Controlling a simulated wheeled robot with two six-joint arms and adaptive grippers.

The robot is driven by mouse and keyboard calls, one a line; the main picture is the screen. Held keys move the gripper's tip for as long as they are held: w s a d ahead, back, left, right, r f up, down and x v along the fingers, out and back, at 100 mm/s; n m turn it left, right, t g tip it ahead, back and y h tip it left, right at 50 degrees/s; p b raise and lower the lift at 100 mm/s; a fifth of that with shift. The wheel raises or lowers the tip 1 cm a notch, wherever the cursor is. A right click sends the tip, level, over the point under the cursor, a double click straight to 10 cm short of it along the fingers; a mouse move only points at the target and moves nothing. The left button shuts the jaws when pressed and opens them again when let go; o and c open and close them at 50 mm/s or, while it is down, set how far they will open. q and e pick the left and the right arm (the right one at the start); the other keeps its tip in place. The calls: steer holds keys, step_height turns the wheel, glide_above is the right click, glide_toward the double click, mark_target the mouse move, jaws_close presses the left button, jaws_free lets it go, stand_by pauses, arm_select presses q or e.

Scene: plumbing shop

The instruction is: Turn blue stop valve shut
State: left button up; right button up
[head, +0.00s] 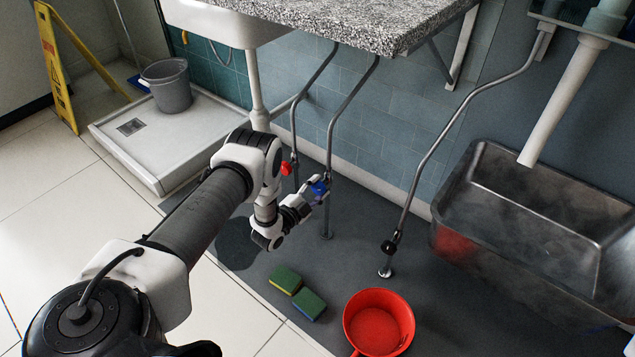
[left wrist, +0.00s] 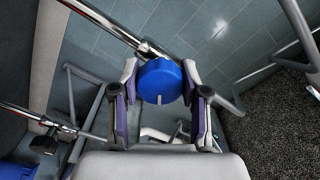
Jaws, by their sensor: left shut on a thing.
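The blue stop valve (head: 319,188) sits on a thin metal supply pipe below the granite counter in the head view. Its round blue knob (left wrist: 161,82) is in the middle of the left wrist view, with a pale mark low on its face. My left gripper (head: 317,190) is at the knob. In the left wrist view the left gripper's two fingers (left wrist: 160,88) close on the knob from both sides. My right gripper does not show.
A red valve (head: 286,168) is on the pipe just left. A black-knobbed valve (head: 389,247) stands on a pipe farther right. A steel basin (head: 480,205), red bucket (head: 347,330), and two sponges (head: 285,280) are on the floor. The granite counter (head: 340,22) hangs above.

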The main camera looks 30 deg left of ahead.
arm_select(q)
steer(key=m+p, duration=0.2)
steer(key=m, duration=0.2)
steer(key=shift+r+p, duration=0.15)
steer(key=shift+p, duration=0.15)
steer(key=shift+m+p, duration=0.55)
steer(key=shift+m, duration=0.75)
steer(key=o, duration=1.1)
steer(key=shift+o, duration=0.2)
steer(key=s, duration=1.2)
steer(key=shift+a, duration=0.45)
